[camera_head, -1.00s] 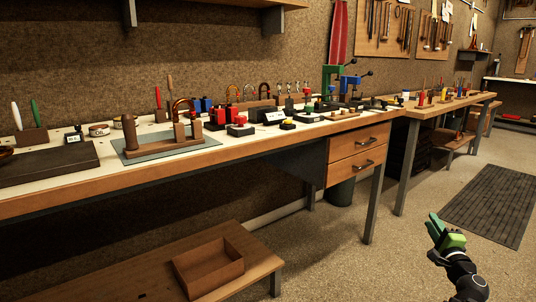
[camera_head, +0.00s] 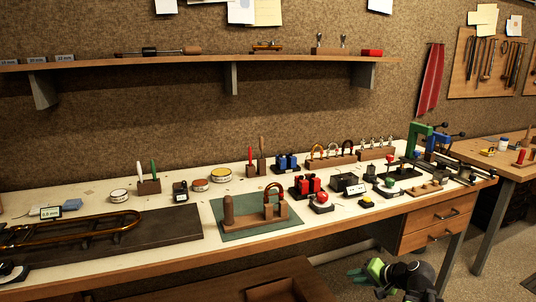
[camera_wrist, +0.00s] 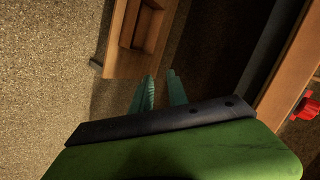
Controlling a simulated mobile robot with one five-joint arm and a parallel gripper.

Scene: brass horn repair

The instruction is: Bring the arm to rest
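My gripper (camera_head: 358,276) is low in the head view, in front of the bench and below its front edge, with its fingers pointing left. In the wrist view my gripper (camera_wrist: 160,80) shows two teal fingers with a narrow gap between them and nothing held. Part of my arm (camera_head: 412,278) shows behind the gripper at the bottom edge. The rest of the arm is out of view.
The workbench (camera_head: 130,262) holds a brass horn slide (camera_head: 75,232), a green mat (camera_head: 235,231) and several small tools. A lower shelf (camera_head: 225,285) with a wooden tray (camera_head: 272,291) lies left of my gripper. Drawers (camera_head: 435,232) stand to the right.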

